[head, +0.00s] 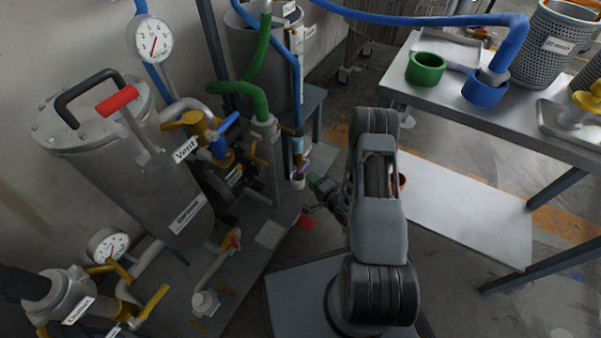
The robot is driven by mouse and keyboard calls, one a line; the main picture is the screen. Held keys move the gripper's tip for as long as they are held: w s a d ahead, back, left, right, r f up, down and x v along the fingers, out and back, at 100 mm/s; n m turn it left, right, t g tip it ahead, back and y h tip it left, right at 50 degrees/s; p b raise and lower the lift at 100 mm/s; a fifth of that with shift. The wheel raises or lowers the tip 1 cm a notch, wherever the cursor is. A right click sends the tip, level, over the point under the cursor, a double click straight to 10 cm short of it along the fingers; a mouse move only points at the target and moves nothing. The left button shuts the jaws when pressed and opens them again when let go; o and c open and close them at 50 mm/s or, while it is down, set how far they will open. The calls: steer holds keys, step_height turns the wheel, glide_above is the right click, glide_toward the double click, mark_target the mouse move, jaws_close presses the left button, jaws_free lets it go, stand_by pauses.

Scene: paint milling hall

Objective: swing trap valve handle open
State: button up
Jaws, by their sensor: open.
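No readable label confirms which handle is the trap valve's. My gripper (311,180) is open, just right of the purple part and cup. The fingers are small and partly hidden by the arm, so I cannot tell whether they touch anything.
A grey vessel (130,165) with a red-gripped lever and several yellow valve handles stands left. A green hose (258,60) runs near the tube. A metal table (470,105) with blue and green cups stands right.

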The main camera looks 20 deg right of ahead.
mark_target(300, 169)
steer(key=b+x, duration=0.2)
steer(key=x, duration=0.6)
steer(key=shift+w+b, duration=0.15)
steer(key=shift+b, duration=0.15)
steer(key=shift+c, duration=0.4)
jaws_close()
